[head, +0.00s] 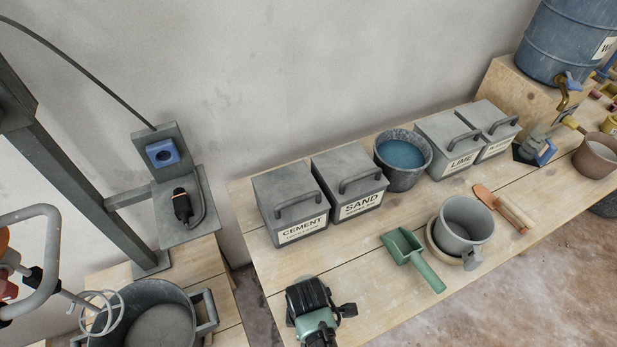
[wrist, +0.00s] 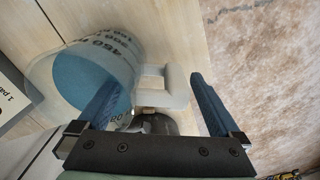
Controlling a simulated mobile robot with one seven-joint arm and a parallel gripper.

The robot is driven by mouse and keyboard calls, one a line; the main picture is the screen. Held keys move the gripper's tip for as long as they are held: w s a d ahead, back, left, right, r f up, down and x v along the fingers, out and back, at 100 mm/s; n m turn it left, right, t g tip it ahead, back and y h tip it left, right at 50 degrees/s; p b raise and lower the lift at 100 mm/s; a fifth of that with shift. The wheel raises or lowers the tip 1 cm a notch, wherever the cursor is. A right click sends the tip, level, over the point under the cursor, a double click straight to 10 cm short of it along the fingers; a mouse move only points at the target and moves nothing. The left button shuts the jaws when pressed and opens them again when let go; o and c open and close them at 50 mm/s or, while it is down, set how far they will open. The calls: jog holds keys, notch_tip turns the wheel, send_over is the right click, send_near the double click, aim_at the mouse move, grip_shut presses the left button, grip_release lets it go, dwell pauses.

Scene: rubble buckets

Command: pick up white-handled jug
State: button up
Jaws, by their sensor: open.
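In the wrist view, a see-through jug (wrist: 112,45) with dark numbers on its side and blue inside lies at the upper left. Its white handle (wrist: 178,88) points right. My gripper (wrist: 156,79) is open, with two blue fingers. The handle shows between the fingers in the picture, and the left finger overlaps the jug's body. I see no grip; contact cannot be told. A grey mug-like vessel (head: 464,216) with a grey handle stands there on the bench.
The bench (head: 365,275) holds lidded bins, including cement (head: 292,197) and sand (head: 349,178), a bucket of blue liquid (head: 404,153) and a green scoop (head: 404,246). In the wrist view, a dark object (wrist: 158,123) lies below the handle and the bench edge is at right.

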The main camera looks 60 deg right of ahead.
jog(key=shift+f, duration=0.95)
grip_shut()
